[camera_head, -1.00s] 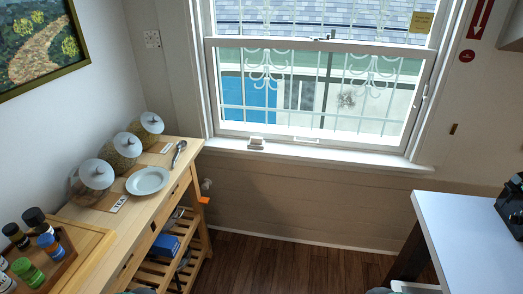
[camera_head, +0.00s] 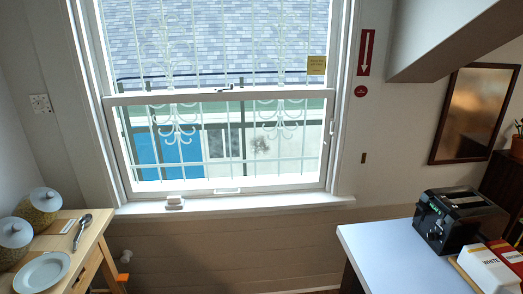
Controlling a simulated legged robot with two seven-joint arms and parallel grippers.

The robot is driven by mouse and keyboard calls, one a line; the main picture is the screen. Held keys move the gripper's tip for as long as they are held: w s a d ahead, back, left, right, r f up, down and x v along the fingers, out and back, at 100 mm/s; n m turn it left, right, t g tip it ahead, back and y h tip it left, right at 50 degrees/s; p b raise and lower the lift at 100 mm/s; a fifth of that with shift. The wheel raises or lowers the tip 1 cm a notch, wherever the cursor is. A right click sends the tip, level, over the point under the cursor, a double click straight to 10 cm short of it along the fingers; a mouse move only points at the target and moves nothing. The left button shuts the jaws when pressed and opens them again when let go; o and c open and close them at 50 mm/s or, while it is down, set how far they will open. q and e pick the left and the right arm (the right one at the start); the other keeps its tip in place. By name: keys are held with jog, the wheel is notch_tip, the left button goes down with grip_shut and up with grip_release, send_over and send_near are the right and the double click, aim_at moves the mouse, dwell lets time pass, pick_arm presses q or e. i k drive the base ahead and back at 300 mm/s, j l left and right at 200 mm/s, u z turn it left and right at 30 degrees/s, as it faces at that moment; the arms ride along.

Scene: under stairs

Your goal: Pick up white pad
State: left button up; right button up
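A small white block-like item (camera_head: 175,202) sits on the window sill, left of its middle. A white box lettered "WHITE" (camera_head: 488,268) lies at the lower right corner beside a red one. I cannot tell whether either is the white pad, and no other thing stands out as a pad. Neither of my grippers shows in this view.
A white-topped table (camera_head: 395,258) is at the lower right with a black toaster (camera_head: 452,218) on it. A wooden side table (camera_head: 90,243) at left holds glass jars, a plate (camera_head: 42,272) and a spoon (camera_head: 82,232).

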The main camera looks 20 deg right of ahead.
aim_at(172, 203)
jog(key=i+u, duration=0.15)
jog(key=u, duration=0.95)
jog(key=i+l+u, duration=0.3)
jog(key=l, duration=0.25)
jog(key=i+l+u, duration=0.1)
jog(key=l+u, duration=0.2)
jog(key=l, duration=0.3)
jog(key=i+l+u, duration=0.1)
jog(key=l+u, duration=0.2)
jog(key=l, duration=0.3)
jog(key=l+u, duration=0.3)
jog(key=l, duration=1.15)
jog(key=i+l, duration=0.1)
jog(key=l, duration=0.7)
